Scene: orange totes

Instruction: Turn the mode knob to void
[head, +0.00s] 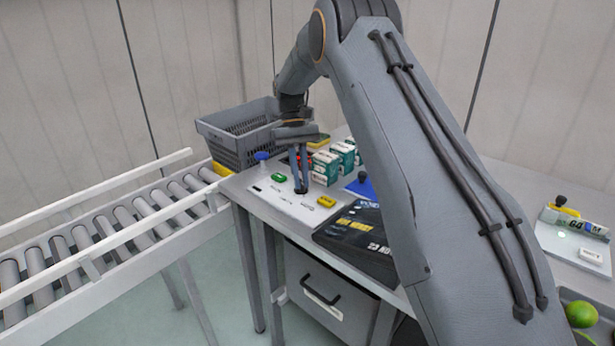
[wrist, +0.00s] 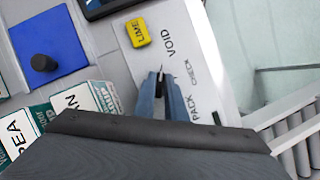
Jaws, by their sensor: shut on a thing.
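The black mode knob (wrist: 160,82) is mostly hidden between the blue-grey fingers of my gripper (wrist: 161,88) in the wrist view. The printed words VOID, PACK and CHECK stand around it on the pale panel (wrist: 205,73). VOID is just beyond the fingertips, PACK and CHECK to the right. In the head view my gripper (head: 301,188) points down at the panel, with the dark knob (head: 301,191) at its tips. My gripper is shut on the knob. Which word the knob points at is hard to tell.
A yellow block (wrist: 137,33) marked LIME sits near VOID. A green block (head: 279,177) and a blue-topped item (head: 261,157) are left of my gripper. Small boxes (head: 325,167) stand behind it. A grey basket (head: 237,134) and roller conveyor (head: 120,226) lie to the left.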

